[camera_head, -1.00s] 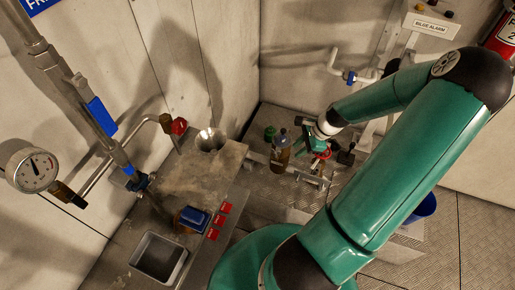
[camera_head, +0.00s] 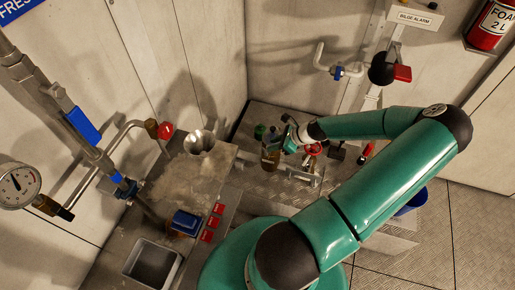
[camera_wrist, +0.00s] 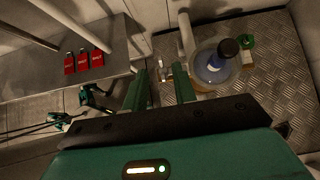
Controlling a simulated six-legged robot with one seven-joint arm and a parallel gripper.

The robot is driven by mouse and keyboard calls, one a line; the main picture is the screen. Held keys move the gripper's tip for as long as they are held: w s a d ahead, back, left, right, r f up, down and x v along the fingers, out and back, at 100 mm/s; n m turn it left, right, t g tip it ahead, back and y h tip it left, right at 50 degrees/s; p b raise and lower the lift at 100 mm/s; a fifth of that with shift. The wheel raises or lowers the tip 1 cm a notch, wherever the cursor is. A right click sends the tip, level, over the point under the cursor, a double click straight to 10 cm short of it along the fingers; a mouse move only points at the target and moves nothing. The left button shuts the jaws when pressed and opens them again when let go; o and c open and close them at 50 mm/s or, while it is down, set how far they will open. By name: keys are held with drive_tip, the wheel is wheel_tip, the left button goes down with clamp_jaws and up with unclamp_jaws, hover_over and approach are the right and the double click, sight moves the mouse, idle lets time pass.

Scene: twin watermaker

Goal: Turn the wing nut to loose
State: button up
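My gripper (camera_wrist: 160,92) is in the lower middle of the wrist view, its two green fingers apart with a gap between them. A small pale metal fitting with an orange-red tip (camera_wrist: 164,72) shows just beyond that gap. I cannot tell whether it is the wing nut, and no wing nut is clear elsewhere. In the head view my gripper (camera_head: 290,138) is low over the metal plate, beside the amber bottle (camera_head: 270,155). My arm partly hides the area behind the gripper.
A red handwheel (camera_head: 313,149) and a metal bracket (camera_head: 303,173) are close to my gripper. A green-capped bottle (camera_wrist: 246,52) stands behind the amber bottle.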

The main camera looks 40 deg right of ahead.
drive_tip(key=x, duration=0.9)
drive_tip(key=shift+a, duration=0.1)
clamp_jaws()
